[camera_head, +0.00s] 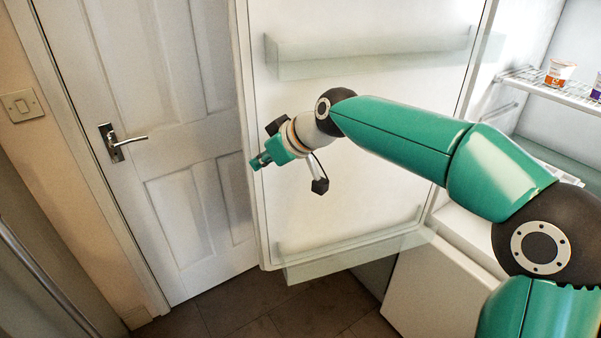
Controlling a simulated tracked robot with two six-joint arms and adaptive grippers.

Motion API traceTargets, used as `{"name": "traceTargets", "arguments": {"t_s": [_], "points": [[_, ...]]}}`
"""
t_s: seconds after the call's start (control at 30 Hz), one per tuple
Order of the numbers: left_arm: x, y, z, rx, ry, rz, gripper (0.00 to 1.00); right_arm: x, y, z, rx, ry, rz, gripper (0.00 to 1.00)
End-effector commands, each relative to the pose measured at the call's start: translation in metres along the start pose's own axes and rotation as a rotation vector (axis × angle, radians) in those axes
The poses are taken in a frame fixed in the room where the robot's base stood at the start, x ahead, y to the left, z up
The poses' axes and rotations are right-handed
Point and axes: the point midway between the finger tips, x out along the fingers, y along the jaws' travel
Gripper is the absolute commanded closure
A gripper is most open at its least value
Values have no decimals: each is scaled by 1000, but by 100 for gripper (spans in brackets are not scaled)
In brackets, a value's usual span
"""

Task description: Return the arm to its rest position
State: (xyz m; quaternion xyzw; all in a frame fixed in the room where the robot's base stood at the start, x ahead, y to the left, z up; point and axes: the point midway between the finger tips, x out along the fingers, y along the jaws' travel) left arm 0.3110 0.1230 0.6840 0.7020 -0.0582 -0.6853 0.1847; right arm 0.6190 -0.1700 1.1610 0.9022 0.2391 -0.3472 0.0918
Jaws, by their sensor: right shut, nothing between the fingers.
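My right arm comes in from the right as green links with black joints and reaches across the front of an open fridge door (350,195). My right gripper (256,163) is at the arm's far end, by the left edge of the fridge door. It is shut with nothing between its fingers. I cannot tell whether it touches the door edge. My left gripper is not in view.
The open fridge (548,135) is at the right, with a wire shelf (540,84) holding a small tub (559,72) and a purple-marked one at the edge. A white room door (190,120) with a handle (124,142) stands behind left. Dark floor tiles (235,305) lie below.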

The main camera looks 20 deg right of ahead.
Motion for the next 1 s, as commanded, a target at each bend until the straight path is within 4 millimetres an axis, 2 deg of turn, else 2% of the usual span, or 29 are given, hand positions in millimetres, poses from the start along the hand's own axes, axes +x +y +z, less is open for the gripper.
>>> {"name": "traceTargets", "arguments": {"t_s": [0.03,0.2,0.4,0.6,0.7,0.77,0.87,0.97,1.0], "points": [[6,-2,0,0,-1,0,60,-7,-6,2,-3,6,0,100],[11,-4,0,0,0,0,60,-42,-22,-4,-4,6,-1,100],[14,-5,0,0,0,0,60,-74,-37,-6,-2,3,0,100],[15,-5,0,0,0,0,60,-89,-43,-8,0,0,1,100],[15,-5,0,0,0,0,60,-91,-40,-6,7,-3,6,100],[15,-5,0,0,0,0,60,-85,-35,-1,18,-19,10,100],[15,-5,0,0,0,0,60,-59,-24,16,43,-77,7,100],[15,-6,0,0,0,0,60,-19,-18,53,75,-182,-14,100],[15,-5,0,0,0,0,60,-1,-18,72,90,-235,-29,100]]}}
